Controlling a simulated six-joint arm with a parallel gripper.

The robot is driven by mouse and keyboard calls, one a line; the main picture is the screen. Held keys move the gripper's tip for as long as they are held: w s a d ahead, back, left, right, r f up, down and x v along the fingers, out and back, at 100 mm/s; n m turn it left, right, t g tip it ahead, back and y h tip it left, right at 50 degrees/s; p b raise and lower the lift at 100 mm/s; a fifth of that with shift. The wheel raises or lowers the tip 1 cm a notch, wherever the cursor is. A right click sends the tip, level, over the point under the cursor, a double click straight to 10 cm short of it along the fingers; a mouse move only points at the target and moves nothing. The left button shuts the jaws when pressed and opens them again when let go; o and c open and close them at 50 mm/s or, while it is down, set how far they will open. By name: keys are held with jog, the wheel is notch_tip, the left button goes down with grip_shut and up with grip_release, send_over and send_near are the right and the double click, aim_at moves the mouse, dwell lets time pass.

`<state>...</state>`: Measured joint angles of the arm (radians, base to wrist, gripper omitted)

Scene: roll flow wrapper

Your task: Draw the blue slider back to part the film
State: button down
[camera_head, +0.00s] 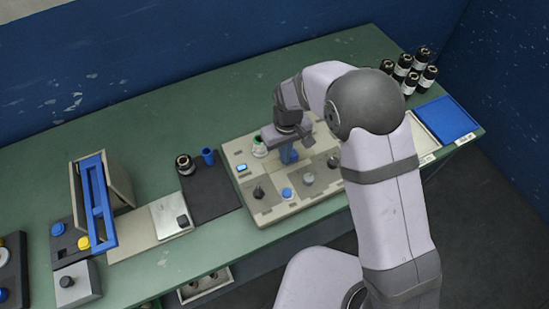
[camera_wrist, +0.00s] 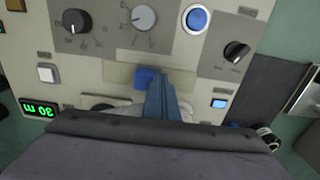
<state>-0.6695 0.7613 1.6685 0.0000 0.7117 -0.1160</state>
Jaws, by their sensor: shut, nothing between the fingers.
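The blue slider (camera_wrist: 146,76) sits in a pale strip of the beige control panel (camera_wrist: 110,50). In the wrist view my gripper (camera_wrist: 163,84) is shut and empty, its fingers reaching down right beside the slider and partly covering it. Whether they touch it I cannot tell. In the head view my gripper (camera_head: 290,150) is over the middle of the panel, and the slider cannot be told clearly from the fingers there. No film can be made out in either view.
Around the slider are a black knob (camera_wrist: 76,20), a grey dial (camera_wrist: 143,18), a blue button (camera_wrist: 196,19) and another black knob (camera_wrist: 237,52). A blue-framed unit (camera_head: 98,205) stands at left. Black jars (camera_head: 412,68) and a blue tray (camera_head: 446,118) are at right. The rear bench is clear.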

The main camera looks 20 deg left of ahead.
aim_at(295, 152)
jog(key=shift+w+d, duration=1.65)
jog(key=shift+w, duration=0.05)
jog(key=shift+s+a, duration=0.4)
jog(key=shift+r+p, duration=0.15)
jog(key=shift+p, duration=0.15)
jog(key=shift+r+p, duration=3)
jog(key=shift+r, duration=0.9)
